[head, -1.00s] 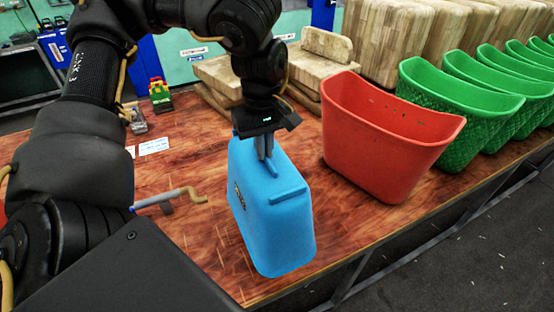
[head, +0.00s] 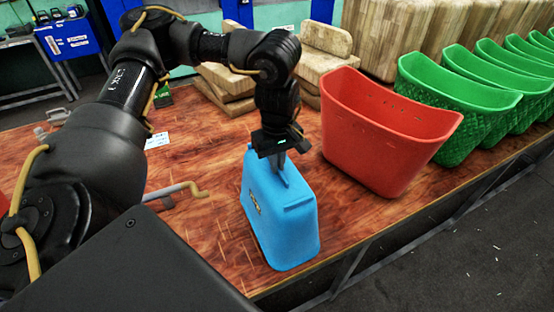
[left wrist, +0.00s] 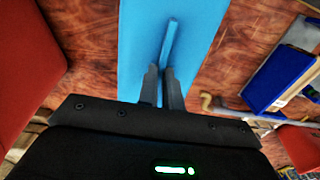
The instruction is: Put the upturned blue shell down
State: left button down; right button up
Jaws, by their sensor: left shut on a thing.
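The blue shell (head: 285,222) is upside down, its closed base facing up, at the front of the wooden table in the head view. It also shows in the left wrist view (left wrist: 140,40), with a raised rib on its base. My left gripper (head: 281,172) points down from above and is shut on the rib. Its two fingers (left wrist: 162,90) are close together there in the left wrist view. The shell's lower rim is at or very near the table top; I cannot tell whether it touches. My right gripper is not in view.
A red shell (head: 385,130) stands close to the right, with a row of green shells (head: 455,110) beyond it. Wooden blocks (head: 325,62) are stacked behind. A handled tool (head: 180,190) lies to the left. The table's front edge (head: 360,238) is close to the blue shell.

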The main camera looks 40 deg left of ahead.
pick_arm(q)
jog(key=shift+d, duration=0.1)
jog(key=shift+f, duration=0.1)
jog(key=c, duration=1.6)
grip_release()
jog(key=shift+o, duration=0.2)
notch_tip(320, 180, up, 12)
jog(key=b, duration=0.1)
jog(key=shift+r, duration=0.2)
